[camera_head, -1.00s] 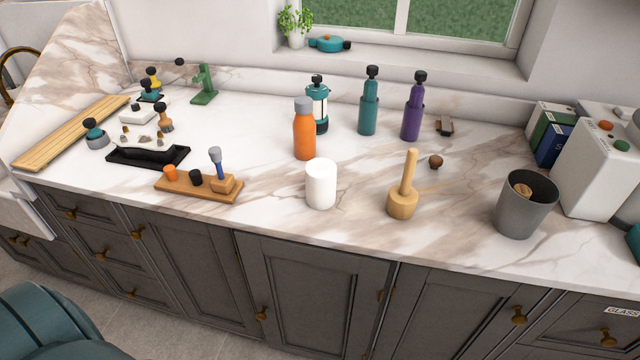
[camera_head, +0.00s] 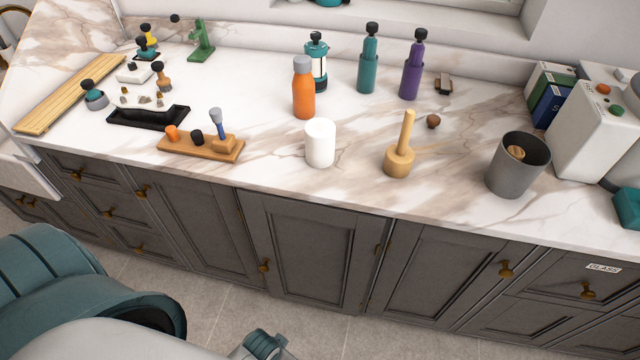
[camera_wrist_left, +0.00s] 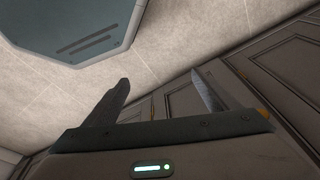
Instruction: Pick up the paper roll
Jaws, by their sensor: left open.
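The white paper roll (camera_head: 320,143) stands upright on the marble counter, near its front edge, in the head view. An orange bottle is just behind it and a wooden pestle-like tool stands to its right, both apart from it. My left gripper (camera_wrist_left: 165,95) shows in the left wrist view with its two fingers apart and nothing between them. It is over the floor, in front of the grey cabinets, well away from the roll. My right gripper is not in any view.
Near the roll are the orange bottle (camera_head: 303,88), the wooden tool (camera_head: 399,160) and a wooden stand (camera_head: 200,148) with small items. A grey bin (camera_head: 517,168) stands at right. The counter directly left and right of the roll is clear. Grey cabinets (camera_head: 310,250) drop below the edge.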

